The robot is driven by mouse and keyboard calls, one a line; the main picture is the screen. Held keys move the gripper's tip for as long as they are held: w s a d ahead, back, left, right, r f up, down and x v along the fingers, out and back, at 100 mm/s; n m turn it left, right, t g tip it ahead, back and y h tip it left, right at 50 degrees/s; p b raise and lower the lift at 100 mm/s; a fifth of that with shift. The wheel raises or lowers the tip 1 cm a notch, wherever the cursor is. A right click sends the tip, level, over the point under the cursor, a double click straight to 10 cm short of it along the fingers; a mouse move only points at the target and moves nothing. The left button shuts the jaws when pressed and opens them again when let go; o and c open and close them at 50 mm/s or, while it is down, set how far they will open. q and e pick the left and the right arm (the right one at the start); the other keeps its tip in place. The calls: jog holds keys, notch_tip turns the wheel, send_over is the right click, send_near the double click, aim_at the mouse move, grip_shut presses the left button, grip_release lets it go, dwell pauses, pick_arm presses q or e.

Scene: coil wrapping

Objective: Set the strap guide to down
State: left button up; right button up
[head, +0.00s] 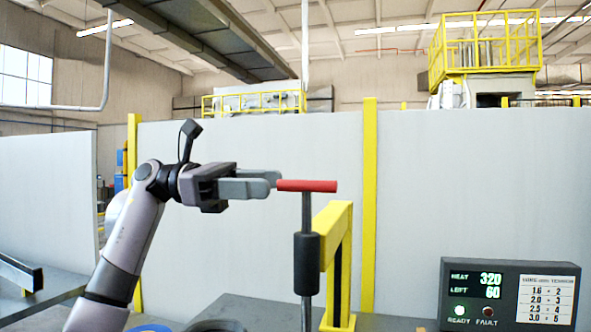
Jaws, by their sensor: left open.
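A red crossbar handle (318,186) sits on top of a thin dark upright rod (306,215), forming a T. It looks like part of the strap guide, though no label shows this. A thick black sleeve (306,262) surrounds the rod lower down. The handle stands high, well above the sleeve. My left gripper (273,184) comes in from the left with its fingers level with the handle. It is open, with its fingertips at the handle's left end. I cannot tell whether they touch it or reach around it. My right gripper is out of view.
A yellow bracket (338,225) stands just behind and right of the rod. Grey partition panels (230,150) stand behind. A dark surface lies below.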

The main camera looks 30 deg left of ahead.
aim_at(304, 186)
pick_arm(q)
jog(key=x, duration=0.7)
jog(key=shift+w+d+f, duration=0.1)
grip_shut()
